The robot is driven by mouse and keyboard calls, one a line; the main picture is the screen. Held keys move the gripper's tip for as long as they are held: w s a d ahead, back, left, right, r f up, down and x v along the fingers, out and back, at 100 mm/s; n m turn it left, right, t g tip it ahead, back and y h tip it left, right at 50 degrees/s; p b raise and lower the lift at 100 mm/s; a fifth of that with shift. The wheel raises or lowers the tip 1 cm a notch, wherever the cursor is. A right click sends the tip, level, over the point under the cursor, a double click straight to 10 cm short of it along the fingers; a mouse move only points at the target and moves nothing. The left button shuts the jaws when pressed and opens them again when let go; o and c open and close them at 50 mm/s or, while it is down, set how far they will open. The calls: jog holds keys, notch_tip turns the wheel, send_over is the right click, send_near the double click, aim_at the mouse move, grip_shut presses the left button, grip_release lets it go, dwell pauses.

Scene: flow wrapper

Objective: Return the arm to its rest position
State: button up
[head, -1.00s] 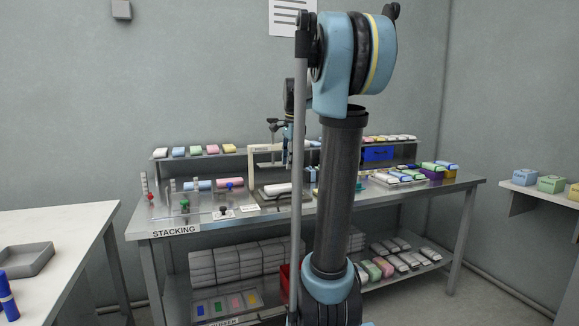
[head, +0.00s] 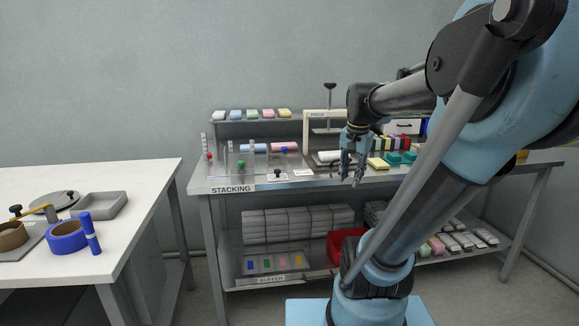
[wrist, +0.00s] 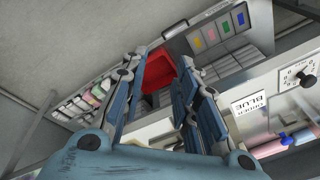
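My arm leans across the right side of the head view, hiding the right part of the table. The gripper seems clear of the table's items, though its exact distance from the table cannot be told.
A press (head: 325,122) and coloured packs (head: 378,163) stand near the gripper. A red bin (head: 342,243) is on the lower shelf, also visible in the wrist view (wrist: 158,72). A white side table (head: 140,190) with a blue tape roll (head: 67,237) stands left. Floor between the tables is clear.

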jog(key=s+f+n, duration=0.7)
jog(key=s+f, duration=0.6)
jog(key=f, duration=0.1)
jog(key=shift+s+a+f, duration=0.25)
jog(key=shift+f, duration=0.05)
jog(key=shift+w+f, duration=0.2)
jog(key=shift+w, duration=0.2)
